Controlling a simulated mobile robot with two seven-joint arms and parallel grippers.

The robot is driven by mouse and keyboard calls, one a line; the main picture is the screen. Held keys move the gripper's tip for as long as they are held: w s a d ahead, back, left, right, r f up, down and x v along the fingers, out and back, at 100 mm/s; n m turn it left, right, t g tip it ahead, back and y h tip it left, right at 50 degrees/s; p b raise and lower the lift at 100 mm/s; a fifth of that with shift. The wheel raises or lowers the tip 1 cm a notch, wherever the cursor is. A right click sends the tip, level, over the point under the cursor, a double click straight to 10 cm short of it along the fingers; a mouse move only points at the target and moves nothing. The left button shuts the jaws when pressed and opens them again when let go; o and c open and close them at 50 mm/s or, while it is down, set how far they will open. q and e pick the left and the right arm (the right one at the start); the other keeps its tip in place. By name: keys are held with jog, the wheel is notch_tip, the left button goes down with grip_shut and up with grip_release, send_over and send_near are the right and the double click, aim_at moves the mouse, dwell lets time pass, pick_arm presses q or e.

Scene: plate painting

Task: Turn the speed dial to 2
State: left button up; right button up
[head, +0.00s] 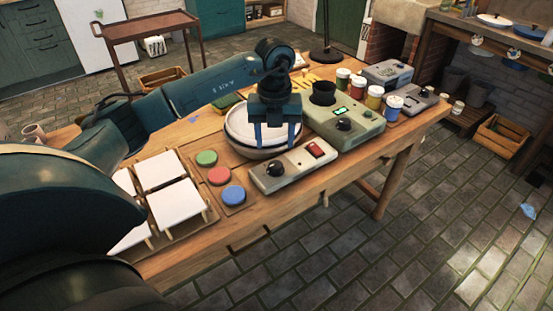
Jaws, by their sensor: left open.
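A cream control box (295,166) lies at the front edge of the wooden table. It has a black dial (276,168) at its left end and a red switch (317,150) at its right; the dial's setting is too small to read. My left gripper (275,146) points down just behind this box, over a round white plate or wheel (237,128). Its two blue fingers are apart with nothing seen between them. I cannot tell whether the fingertips touch the wheel. My right gripper is not in view.
Behind and right of the box stands a green device (361,130) with a lit display and knob. Paint jars (374,97) and grey devices (386,74) are further right. Green, red and blue discs (219,176) and white tiles (175,205) lie to the left.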

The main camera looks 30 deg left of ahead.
aim_at(276, 164)
pick_arm(q)
notch_tip(276, 164, down, 8)
jog(key=shift+r, duration=0.25)
jog(key=shift+c, duration=0.3)
jog(key=shift+w, duration=0.1)
jog(key=c, duration=0.9)
